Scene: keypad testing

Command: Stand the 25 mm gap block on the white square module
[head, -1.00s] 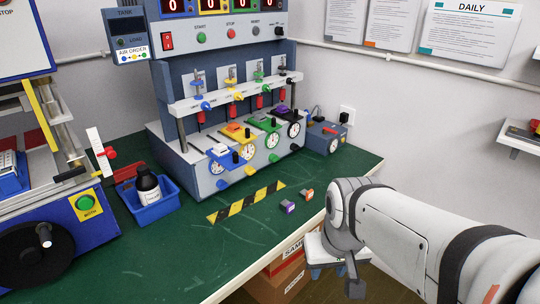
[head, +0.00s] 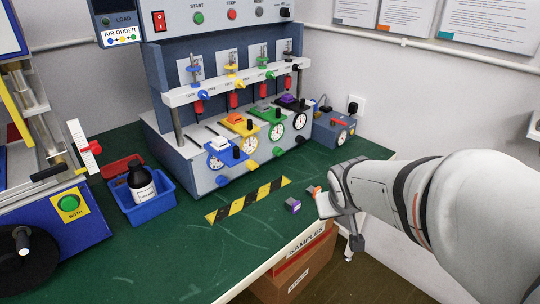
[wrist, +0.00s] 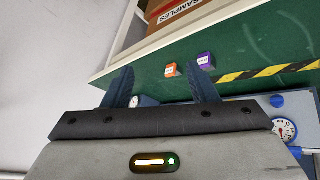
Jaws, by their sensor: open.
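Two small gap blocks stand apart on the green bench: a grey one with a purple face (head: 293,205) and one with an orange face (head: 314,191). Both show in the wrist view, orange (wrist: 171,71) and purple (wrist: 205,61). Their size markings are too small to read, so I cannot tell which is 25 mm. The white square module (head: 217,144) sits on the blue station at the left of the test rig. My gripper (wrist: 160,70) is open and empty, its fingers spread, near the bench's right edge and close to the orange block.
A yellow-black striped strip (head: 248,200) lies between the blocks and the rig (head: 180,160). A blue bin (head: 150,208) with a dark bottle stands left. A blue box (head: 335,128) is behind the rig's right end. Cardboard boxes (head: 300,262) sit below the bench edge.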

